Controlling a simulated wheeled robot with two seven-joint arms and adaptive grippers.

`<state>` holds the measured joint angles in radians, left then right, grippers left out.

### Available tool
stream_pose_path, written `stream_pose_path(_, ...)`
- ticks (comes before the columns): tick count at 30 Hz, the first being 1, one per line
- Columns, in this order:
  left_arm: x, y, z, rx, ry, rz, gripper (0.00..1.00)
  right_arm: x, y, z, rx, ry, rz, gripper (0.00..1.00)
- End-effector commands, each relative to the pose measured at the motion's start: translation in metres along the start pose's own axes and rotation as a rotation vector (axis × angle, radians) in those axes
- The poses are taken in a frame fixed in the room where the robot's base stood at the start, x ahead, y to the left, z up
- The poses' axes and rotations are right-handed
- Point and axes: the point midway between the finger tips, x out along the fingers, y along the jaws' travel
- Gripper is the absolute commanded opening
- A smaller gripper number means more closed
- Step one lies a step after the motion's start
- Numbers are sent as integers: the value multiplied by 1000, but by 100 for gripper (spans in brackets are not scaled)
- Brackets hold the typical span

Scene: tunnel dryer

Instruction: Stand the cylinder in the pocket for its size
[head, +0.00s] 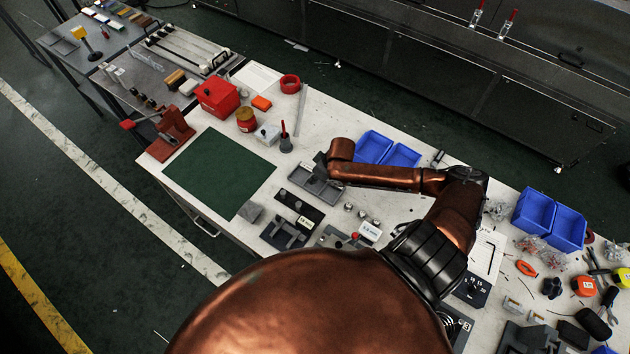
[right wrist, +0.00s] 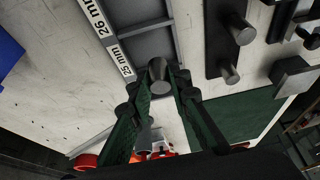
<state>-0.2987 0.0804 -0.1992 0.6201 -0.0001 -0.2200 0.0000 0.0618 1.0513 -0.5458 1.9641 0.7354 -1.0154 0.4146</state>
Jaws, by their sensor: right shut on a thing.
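My right gripper (right wrist: 161,85) is shut on a grey metal cylinder (right wrist: 158,69), held between its fingertips. In the right wrist view the cylinder overlaps the near end of a grey pocket tray (right wrist: 143,27); its height above the tray floor is unclear. A cross wall divides the tray, and labels along its side read 26 mm and 25 mm (right wrist: 122,62). The cylinder is at the 25 mm end. The tray also shows in the head view (head: 308,186), under the right wrist, where the arm mostly hides the gripper. My left gripper is not in view.
A black block (right wrist: 215,58) with upright metal pegs stands beside the tray. A green mat (head: 218,172) lies left of it. Blue bins (head: 373,147) stand behind the forearm. A red-handled tool in a grey holder (head: 286,143) stands near the wrist.

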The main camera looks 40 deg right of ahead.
Motion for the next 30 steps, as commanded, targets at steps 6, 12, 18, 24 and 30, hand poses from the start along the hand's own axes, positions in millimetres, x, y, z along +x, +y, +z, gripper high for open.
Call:
stream_pose_path(6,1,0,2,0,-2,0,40,14,7,5,1,0,-1,0)
stream_pose_path(12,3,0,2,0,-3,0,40,36,7,14,-1,1,1,0)
stream_pose_path(18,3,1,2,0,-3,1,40,35,7,14,-1,1,1,0)
stream_pose_path(24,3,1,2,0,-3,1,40,38,7,15,-1,0,1,22)
stream_pose_path(30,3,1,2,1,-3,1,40,37,7,15,0,0,1,25)
